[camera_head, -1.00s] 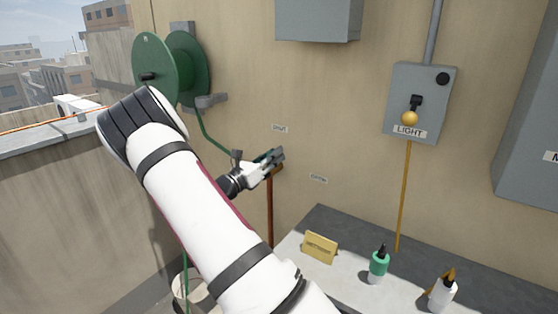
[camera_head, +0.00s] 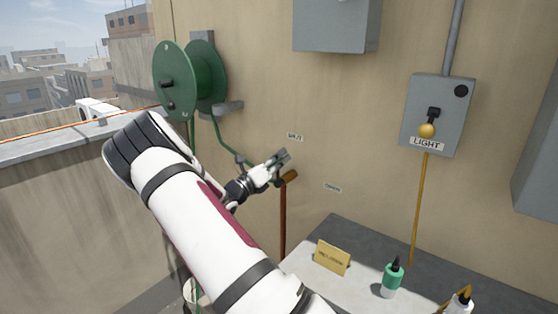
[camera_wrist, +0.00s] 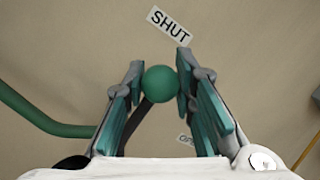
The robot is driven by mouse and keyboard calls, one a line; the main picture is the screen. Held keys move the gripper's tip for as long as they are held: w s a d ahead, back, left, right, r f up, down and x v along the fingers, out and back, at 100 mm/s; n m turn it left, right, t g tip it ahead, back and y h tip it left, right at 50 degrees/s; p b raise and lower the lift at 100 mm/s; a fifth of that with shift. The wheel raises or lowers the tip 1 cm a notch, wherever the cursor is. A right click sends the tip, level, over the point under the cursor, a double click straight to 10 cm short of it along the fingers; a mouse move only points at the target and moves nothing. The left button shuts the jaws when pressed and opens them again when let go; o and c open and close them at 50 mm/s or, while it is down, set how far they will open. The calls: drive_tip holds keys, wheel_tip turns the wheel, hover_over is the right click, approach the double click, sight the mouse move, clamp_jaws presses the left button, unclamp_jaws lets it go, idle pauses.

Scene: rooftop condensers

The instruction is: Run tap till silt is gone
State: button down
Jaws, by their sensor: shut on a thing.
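My gripper (camera_head: 282,158) is at the wall by the tap, with its fingers closed around a round green knob (camera_wrist: 160,84) on a dark lever (camera_wrist: 143,115). The knob is just below the SHUT label (camera_wrist: 169,25), which also shows in the head view (camera_head: 295,137). The OPEN label (camera_head: 333,188) is lower right on the wall, and my finger partly covers it in the wrist view. A copper pipe (camera_head: 283,220) runs down below the tap. The tap body is mostly hidden by my gripper. A pale bucket (camera_head: 190,291) is largely behind my arm; no water or silt shows.
A green hose reel (camera_head: 176,80) hangs at upper left, its hose (camera_head: 222,140) running toward the tap. A light switch box (camera_head: 438,115) hangs above.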

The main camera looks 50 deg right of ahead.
drive_tip(key=shift+w+a+f, duration=0.1)
drive_tip(key=shift+w, duration=0.15)
drive_tip(key=c, duration=1.2)
unclamp_jaws()
drive_tip(key=shift+w, duration=0.1)
drive_tip(key=v, duration=1.2)
